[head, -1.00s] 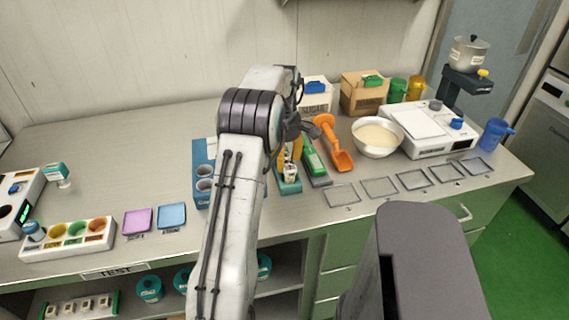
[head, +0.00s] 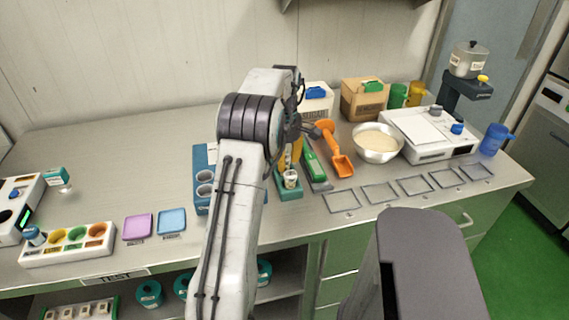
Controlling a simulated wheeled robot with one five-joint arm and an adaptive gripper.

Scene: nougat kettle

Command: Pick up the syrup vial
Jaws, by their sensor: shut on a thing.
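The syrup vial (head: 290,179) appears as a small, roughly upright vial with a pale label, at the teal-green stand (head: 289,194) in the middle of the bench. Amber colour shows just above and behind it. My gripper (head: 301,132) is over this stand, partly hidden behind my own arm. It is shut on what appears to be the vial. The contact between fingers and vial is hard to make out, and I cannot tell whether the vial is clear of the stand.
A blue rack (head: 202,178) stands close on the left. A green-handled tool (head: 314,166), an orange scoop (head: 338,155) and a white bowl (head: 377,142) are close on the right. Boxes (head: 364,98) stand behind. The bench's left rear is clear.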

